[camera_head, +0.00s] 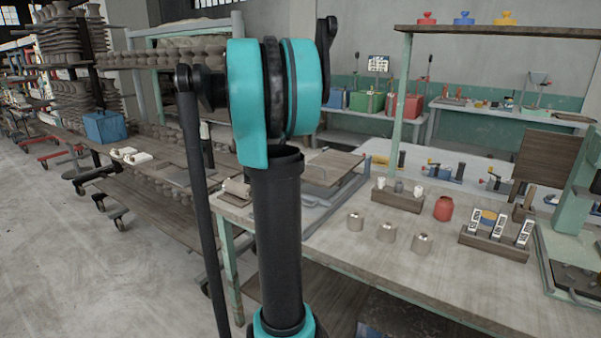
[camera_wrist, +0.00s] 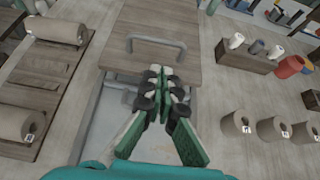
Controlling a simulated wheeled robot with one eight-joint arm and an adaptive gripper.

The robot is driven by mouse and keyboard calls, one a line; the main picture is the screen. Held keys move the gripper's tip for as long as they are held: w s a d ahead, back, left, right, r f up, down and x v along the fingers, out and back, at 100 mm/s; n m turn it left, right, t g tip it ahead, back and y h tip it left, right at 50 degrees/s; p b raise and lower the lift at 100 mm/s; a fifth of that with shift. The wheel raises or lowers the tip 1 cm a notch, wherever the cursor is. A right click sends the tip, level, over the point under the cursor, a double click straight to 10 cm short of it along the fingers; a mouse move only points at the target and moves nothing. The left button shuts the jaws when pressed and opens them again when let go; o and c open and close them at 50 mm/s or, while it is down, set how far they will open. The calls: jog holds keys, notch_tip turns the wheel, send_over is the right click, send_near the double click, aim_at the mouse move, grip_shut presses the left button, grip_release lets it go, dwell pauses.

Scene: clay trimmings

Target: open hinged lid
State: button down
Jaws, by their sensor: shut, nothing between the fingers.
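The lid (camera_wrist: 190,62) is a flat wooden panel with a grey loop handle (camera_wrist: 172,42) on it, in the upper middle of the wrist view. It also shows in the head view (camera_head: 338,163), just right of my arm, lying nearly flat on a grey metal frame (camera_head: 330,206). My gripper (camera_wrist: 158,72) is shut and empty. Its fingertips overlap the lid's near edge in the wrist view, below the handle; I cannot tell whether they touch it. The gripper does not show in the head view. The hinge cannot be made out.
Clay cylinders (camera_wrist: 237,122) stand to the right on the bench. A wooden rack (camera_wrist: 246,55) and a red jar (camera_wrist: 290,66) stand beyond them. Larger clay rolls (camera_wrist: 58,30) lie on boards to the left. In the head view, open bench top (camera_head: 390,262) shows in front of the cylinders.

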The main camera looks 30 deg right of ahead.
jog(key=x, duration=0.9)
jog(key=shift+w+d+f, duration=0.15)
jog(key=shift+d+f, duration=0.05)
jog(key=shift+d, duration=0.1)
jog(key=shift+r, duration=0.1)
